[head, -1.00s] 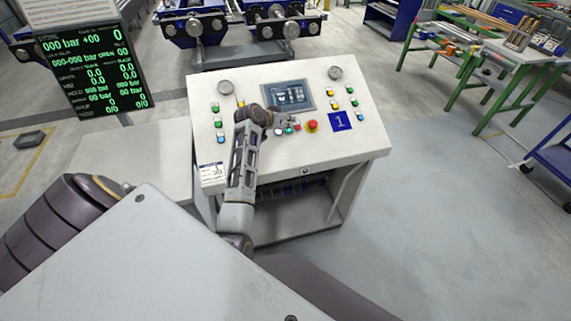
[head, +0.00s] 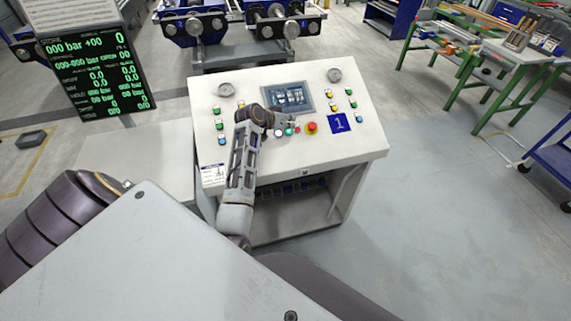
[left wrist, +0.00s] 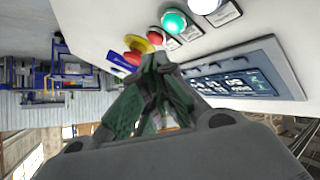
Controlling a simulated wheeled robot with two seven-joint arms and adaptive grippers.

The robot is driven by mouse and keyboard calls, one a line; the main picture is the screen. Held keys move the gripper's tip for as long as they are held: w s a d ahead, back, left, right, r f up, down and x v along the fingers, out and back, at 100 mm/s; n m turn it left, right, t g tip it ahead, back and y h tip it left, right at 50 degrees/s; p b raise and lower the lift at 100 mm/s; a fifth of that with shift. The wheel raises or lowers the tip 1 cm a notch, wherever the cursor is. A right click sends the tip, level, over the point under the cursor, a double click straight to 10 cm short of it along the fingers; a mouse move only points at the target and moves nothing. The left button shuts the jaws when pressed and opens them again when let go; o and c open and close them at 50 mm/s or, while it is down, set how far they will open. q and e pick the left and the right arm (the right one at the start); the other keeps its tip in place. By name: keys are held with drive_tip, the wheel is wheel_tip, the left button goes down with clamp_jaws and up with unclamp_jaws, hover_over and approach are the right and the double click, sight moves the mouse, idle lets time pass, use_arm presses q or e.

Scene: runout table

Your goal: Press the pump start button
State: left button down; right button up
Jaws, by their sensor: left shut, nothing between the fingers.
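The white control console (head: 225,174) stands ahead of me with a sloped top. A row of buttons sits below its screen: a white button (head: 278,132), a green button (head: 289,131), a small red one and a red mushroom button on yellow (head: 312,127). In the left wrist view the green button (left wrist: 174,22) is lit and lies beyond the fingertips, beside the white one (left wrist: 206,4). Their labels are too small to read. My left gripper (head: 291,121) is shut and empty over the panel by this row; its closed fingers (left wrist: 160,62) show no clear contact. My right gripper is out of view.
The screen (head: 289,97) and two gauges sit on the console top. More coloured buttons line both sides. A black readout display (head: 92,70) stands at the left. Green-legged workbenches (head: 490,75) stand at the right. The floor right of the console is clear.

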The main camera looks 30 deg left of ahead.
use_arm(q)
drive_tip(key=r+p, duration=0.1)
drive_tip(key=s+d+r+p, duration=0.1)
drive_tip(key=r+p, duration=0.2)
drive_tip(key=shift+s+d, duration=0.15)
drive_tip(key=shift+d, duration=0.1)
idle(0.6)
idle(1.3)
idle(1.0)
